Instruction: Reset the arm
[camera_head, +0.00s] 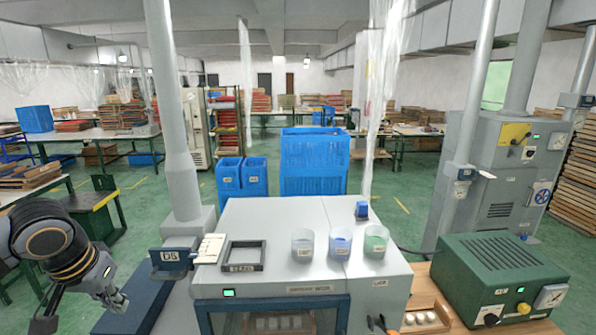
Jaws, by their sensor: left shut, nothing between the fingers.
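My left arm comes in at the left edge, dark with a copper-coloured band. My left gripper (118,301) is shut and empty, and hangs in the air left of the grey machine (245,215). It is apart from everything on the machine top. My right gripper does not show. On the machine top stand a dark square frame (228,262), several cups including a clear one (303,254), a blue one (340,249) and a green one (376,246), and a small blue block (362,209).
A grey post (178,160) rises between my left arm and the machine top. A blue labelled holder (170,258) sits at the machine's left edge. A green control box (500,275) and a wooden tray (445,316) with white pieces are at the right.

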